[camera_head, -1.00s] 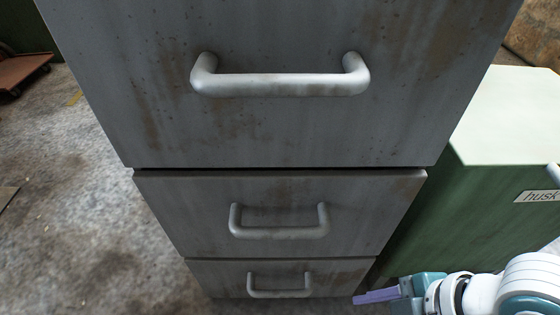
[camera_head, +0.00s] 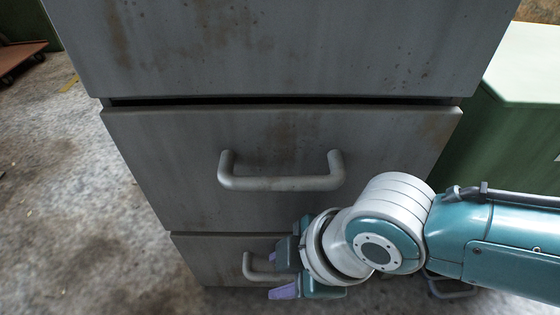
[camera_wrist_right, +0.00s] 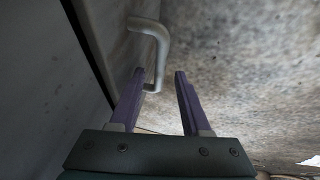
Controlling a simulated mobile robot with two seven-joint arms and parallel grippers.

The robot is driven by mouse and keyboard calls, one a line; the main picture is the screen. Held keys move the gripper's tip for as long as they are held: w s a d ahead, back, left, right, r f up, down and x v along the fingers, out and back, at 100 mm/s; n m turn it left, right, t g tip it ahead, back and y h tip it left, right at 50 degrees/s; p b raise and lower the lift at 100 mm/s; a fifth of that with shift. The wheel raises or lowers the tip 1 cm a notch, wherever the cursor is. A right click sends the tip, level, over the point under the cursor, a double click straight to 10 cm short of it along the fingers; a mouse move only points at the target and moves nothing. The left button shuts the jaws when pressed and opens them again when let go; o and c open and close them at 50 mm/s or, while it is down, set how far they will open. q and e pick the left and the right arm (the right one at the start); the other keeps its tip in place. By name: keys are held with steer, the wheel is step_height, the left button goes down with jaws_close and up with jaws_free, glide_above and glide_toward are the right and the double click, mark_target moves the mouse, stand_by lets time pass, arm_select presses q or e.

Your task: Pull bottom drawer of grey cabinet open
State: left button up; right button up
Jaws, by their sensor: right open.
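The grey cabinet (camera_head: 290,50) fills the middle of the head view, with drawers stacked one above another. Its bottom drawer (camera_head: 205,262) looks shut and carries a grey bar handle (camera_head: 252,272), whose right part is hidden by my right gripper. My right gripper (camera_head: 275,271) is open at this handle, with one finger above and one below the bar. In the right wrist view the handle (camera_wrist_right: 161,45) reaches down between the two purple fingers (camera_wrist_right: 160,74); I cannot tell whether they touch it. My left gripper is not in view.
The middle drawer's handle (camera_head: 282,183) stands out just above my right wrist. A green cabinet with a pale top (camera_head: 530,65) stands close on the right, behind my right arm. The stained concrete floor (camera_head: 80,200) on the left is free.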

jaws_close()
stand_by(0.4)
stand_by(1.1)
